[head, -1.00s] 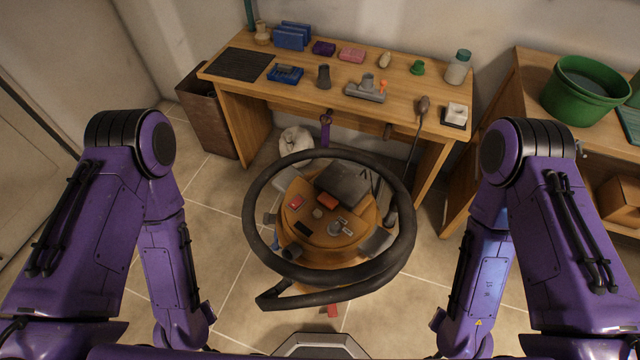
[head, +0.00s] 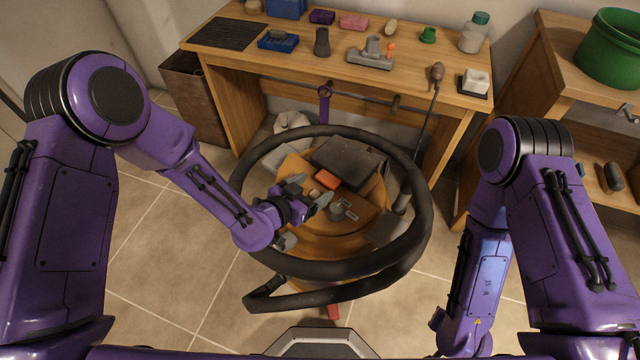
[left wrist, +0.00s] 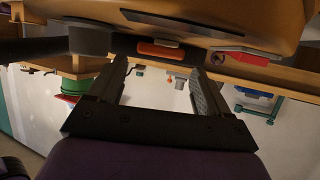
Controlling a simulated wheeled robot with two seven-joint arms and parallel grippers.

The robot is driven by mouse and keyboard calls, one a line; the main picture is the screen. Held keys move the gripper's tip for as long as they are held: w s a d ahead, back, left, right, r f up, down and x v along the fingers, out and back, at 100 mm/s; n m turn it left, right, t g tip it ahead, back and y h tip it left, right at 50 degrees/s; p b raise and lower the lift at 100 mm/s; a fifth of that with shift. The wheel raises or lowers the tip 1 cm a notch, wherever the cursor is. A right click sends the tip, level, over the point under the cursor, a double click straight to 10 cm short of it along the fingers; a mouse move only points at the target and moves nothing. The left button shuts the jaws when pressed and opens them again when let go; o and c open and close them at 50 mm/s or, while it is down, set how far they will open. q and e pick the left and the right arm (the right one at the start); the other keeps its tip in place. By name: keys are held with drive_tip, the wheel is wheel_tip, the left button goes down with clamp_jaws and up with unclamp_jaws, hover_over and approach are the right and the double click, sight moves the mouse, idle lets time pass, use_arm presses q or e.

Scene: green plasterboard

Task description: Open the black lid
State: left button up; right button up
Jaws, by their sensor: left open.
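The black lid (head: 348,157) is a dark flat panel on top of the round orange-brown machine (head: 375,192). It looks closed. An orange-red block (head: 327,179) sits at its near edge; an orange piece also shows in the left wrist view (left wrist: 160,50). My left gripper (head: 312,191) is open and empty over the machine's top, on the near left side of the lid and apart from it. Its spread fingers show in the left wrist view (left wrist: 158,75). My right arm hangs at the right; its gripper is out of view.
A thick black hose (head: 415,225) loops around the machine, and my left forearm passes over it. A grey knob (head: 337,212) stands on the machine top. Behind is a wooden workbench (head: 300,50) with small objects. Tiled floor is free at the front left.

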sight(325, 181)
use_arm(q)
drive_tip(key=shift+x, duration=1.85)
